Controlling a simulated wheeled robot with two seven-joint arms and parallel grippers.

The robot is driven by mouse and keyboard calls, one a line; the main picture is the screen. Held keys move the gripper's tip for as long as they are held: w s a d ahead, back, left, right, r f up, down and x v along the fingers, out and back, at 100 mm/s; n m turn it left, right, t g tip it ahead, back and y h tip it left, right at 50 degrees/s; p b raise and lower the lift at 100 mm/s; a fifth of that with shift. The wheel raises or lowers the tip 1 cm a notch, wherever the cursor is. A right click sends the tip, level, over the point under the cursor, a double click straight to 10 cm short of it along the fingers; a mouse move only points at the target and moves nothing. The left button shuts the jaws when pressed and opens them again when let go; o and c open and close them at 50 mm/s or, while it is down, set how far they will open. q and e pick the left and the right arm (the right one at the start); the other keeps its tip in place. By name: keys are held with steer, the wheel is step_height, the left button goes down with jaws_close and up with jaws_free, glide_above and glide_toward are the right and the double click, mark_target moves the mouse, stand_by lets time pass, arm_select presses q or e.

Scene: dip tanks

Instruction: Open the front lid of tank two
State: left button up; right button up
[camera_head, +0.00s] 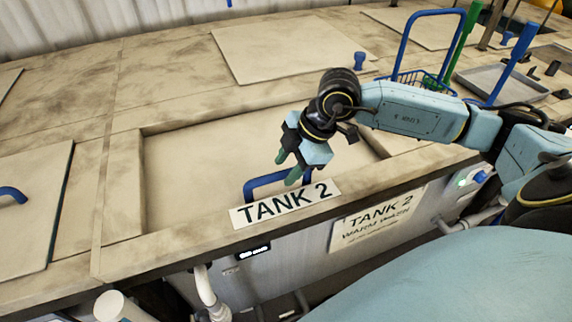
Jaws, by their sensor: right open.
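The front lid of tank two (195,180) is a beige panel lying flat in a recessed frame behind the "TANK 2" label (285,205). Its blue bar handle (262,181) stands near the front edge, partly hidden by the label and by my gripper. My right gripper (287,167) points down with green fingertips, open and empty. My right arm covers the right part of the lid. My left gripper is not in view.
A back lid (290,48) with a blue knob (359,60) lies behind. Another lid with a blue handle (10,194) is at the left. A blue wire basket (415,78) and a grey tray (500,80) are at the right. Pipes (205,287) run below the front edge.

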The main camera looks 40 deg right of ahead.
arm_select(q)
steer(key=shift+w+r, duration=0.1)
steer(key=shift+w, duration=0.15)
arm_select(e)
steer(key=shift+w+a+f, duration=0.15)
steer(key=shift+a+f, duration=0.05)
steer(key=shift+f, duration=0.3)
jaws_close()
steer(key=shift+w, duration=0.15)
